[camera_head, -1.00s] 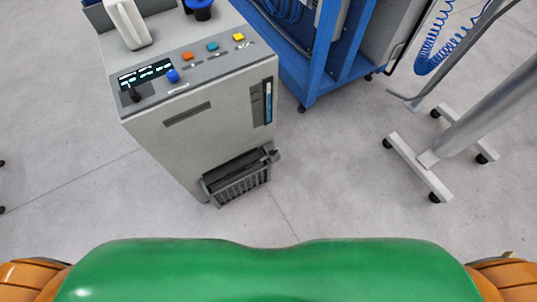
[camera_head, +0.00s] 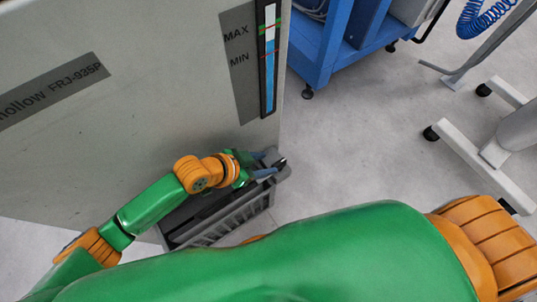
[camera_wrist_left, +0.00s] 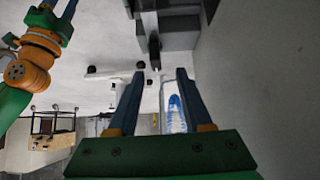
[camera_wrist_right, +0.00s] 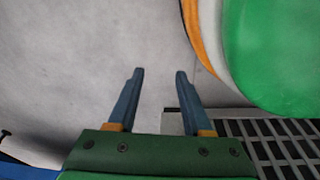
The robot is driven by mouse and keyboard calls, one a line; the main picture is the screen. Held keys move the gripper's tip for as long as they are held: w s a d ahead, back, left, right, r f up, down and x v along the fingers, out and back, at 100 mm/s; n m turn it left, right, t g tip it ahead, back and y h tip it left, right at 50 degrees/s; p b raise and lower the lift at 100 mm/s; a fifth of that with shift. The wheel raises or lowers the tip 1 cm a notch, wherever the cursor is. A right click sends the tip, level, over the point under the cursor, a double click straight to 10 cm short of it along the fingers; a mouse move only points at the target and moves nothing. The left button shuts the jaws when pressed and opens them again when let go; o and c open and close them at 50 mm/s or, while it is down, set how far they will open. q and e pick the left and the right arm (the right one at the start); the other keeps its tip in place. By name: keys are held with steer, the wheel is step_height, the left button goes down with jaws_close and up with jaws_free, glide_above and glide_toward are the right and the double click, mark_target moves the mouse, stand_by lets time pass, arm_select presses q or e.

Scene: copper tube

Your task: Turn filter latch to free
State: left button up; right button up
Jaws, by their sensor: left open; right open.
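The grey slatted filter (camera_head: 228,214) sits low on the machine's front, with a small dark latch (camera_head: 282,162) at its upper right corner. My left gripper (camera_head: 277,163) is open at this corner, its fingers pointing right at the latch. In the left wrist view, a dark piece that seems to be the latch (camera_wrist_left: 154,48) stands just beyond the open fingertips (camera_wrist_left: 156,73), not clearly between them. My right gripper (camera_wrist_right: 160,74) is open and empty; the filter's slats (camera_wrist_right: 285,148) show at lower right of its view. In the head view it is hidden.
The machine's light grey front panel (camera_head: 130,130) stands close on the left, with a level gauge (camera_head: 268,70). A blue cart (camera_head: 320,45) is behind it. A white wheeled stand (camera_head: 490,155) is at right. The floor between is clear.

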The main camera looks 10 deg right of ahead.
mark_target(279, 163)
arm_select(q)
steer(key=b+x, duration=0.1)
steer(key=x, duration=0.1)
steer(key=b+x, duration=0.1)
steer(key=x, duration=0.2)
steer(key=shift+s+d+f+b, duration=0.2)
steer(key=shift+s+d+b, duration=0.05)
steer(key=shift+d+b, duration=0.15)
steer(key=shift+w+d+f, duration=0.1)
steer(key=shift+d+f, duration=0.1)
steer(key=shift+d, duration=0.1)
jaws_close()
arm_select(e)
steer(key=w+a, duration=0.1)
steer(key=w+a+r, duration=0.1)
steer(key=w, duration=0.1)
steer(key=shift+a, duration=0.2)
